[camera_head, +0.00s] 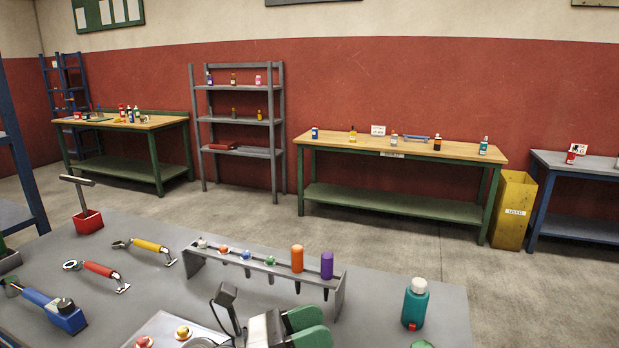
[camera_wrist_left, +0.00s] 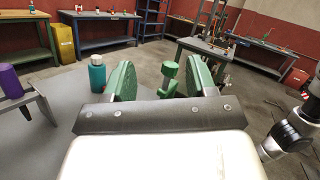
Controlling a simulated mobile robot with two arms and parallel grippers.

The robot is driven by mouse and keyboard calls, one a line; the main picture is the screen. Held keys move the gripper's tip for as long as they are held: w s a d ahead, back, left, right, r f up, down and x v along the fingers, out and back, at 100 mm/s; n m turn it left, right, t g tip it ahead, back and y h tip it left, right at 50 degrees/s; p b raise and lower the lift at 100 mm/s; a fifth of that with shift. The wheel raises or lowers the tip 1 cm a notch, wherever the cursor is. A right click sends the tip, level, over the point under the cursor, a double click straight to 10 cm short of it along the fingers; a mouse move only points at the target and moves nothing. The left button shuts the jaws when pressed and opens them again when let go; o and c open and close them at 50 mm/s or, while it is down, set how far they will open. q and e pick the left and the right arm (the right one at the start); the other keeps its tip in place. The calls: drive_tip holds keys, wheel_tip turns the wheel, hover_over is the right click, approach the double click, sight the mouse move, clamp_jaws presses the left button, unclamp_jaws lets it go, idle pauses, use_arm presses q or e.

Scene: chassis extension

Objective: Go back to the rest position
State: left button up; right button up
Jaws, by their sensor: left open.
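My left gripper (camera_head: 308,326) shows at the bottom of the head view, over the near grey table (camera_head: 400,262). Its two green fingers stand apart with nothing held between them. In the left wrist view the gripper (camera_wrist_left: 157,78) is also open. A green upright item shows in the gap beyond the fingers; I cannot tell what it is. My right gripper is not in view.
A teal bottle (camera_head: 415,305) stands on the near table, right of my left gripper. A rack (camera_head: 262,262) with several tools, including orange and purple handles, stands behind it. A yellow-handled tool (camera_head: 150,246) and a red-handled tool (camera_head: 100,270) lie left. Floor beyond is clear.

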use_arm(q)
drive_tip(key=a+f+n+t+y, duration=0.4)
drive_tip(key=a+n+t+y, duration=0.4)
drive_tip(key=n, duration=0.9)
drive_tip(key=a+f+n+t+y, duration=0.4)
drive_tip(key=a+n+t+y, duration=0.45)
drive_tip(key=n, duration=0.85)
drive_tip(key=s+a+f+n+g+y, duration=0.3)
drive_tip(key=s+f+n+g+y, duration=0.25)
drive_tip(key=f+g, duration=0.3)
drive_tip(key=s+a+f+n+g+h, duration=0.1)
drive_tip(key=s+f+n+g, duration=0.3)
drive_tip(key=s, duration=0.4)
drive_tip(key=s+f+n+g+h, duration=0.1)
drive_tip(key=s+f+n+g, duration=0.1)
drive_tip(key=s+f+g, duration=0.45)
drive_tip(key=s+f, duration=0.3)
drive_tip(key=f, duration=2.3)
drive_tip(key=s+a+f+g, duration=0.1)
drive_tip(key=s+a+f, duration=0.2)
drive_tip(key=s+f, duration=1.1)
drive_tip(key=shift+s+f, duration=0.25)
drive_tip(key=shift+s, duration=0.8)
